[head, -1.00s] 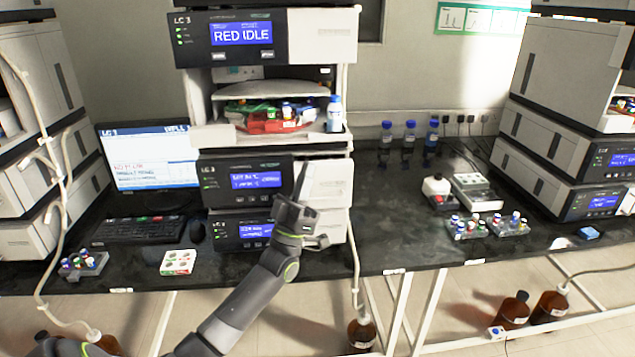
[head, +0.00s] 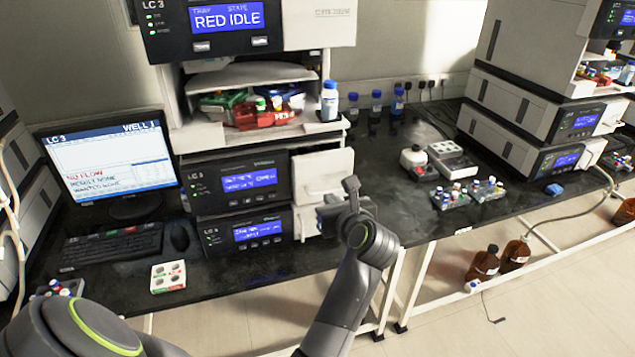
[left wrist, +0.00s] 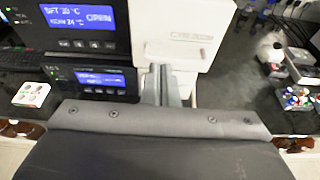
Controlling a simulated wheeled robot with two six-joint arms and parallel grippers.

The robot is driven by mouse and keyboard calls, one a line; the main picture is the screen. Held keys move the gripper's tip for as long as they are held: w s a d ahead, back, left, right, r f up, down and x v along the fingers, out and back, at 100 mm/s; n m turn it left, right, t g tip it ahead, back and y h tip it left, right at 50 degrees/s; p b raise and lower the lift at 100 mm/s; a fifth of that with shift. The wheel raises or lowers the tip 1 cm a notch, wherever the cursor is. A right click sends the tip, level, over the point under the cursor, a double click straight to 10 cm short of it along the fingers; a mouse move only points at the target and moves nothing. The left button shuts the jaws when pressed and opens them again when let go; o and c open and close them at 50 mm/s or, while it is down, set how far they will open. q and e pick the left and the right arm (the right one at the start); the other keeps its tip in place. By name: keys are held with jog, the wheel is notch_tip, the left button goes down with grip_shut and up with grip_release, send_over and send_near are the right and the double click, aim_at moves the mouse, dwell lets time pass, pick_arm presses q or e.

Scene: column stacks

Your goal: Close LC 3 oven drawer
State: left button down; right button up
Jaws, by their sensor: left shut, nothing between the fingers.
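The LC 3 oven is the middle unit of the central stack, with a blue display (head: 250,181) whose right-hand word looks like OPEN. Its white drawer front (head: 322,172) is to the right of the display and appears to stand forward of the stack. It also shows in the left wrist view (left wrist: 185,35). My left gripper (head: 351,184) is shut and empty, pointing up by the drawer front's lower right. In the left wrist view its fingers (left wrist: 160,70) overlap the drawer's lower edge; contact cannot be told. My right gripper is not in view.
The autosampler bay above holds a red tray (head: 264,115) and a blue-capped bottle (head: 330,101). A monitor (head: 108,160) and keyboard (head: 113,245) stand left. Vial racks (head: 468,193) are on the bench at right. Brown bottles (head: 484,263) stand on the floor.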

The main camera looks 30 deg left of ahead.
aim_at(317, 183)
pick_arm(q)
jog(key=p+x, duration=0.3)
jog(key=x, duration=0.5)
jog(key=shift+w+f, duration=0.1)
jog(key=shift+w, duration=0.2)
jog(key=shift+w+a+f, duration=0.2)
jog(key=shift+w+a, duration=0.1)
jog(key=shift+w, duration=0.05)
jog(key=shift+w+a+f, duration=0.1)
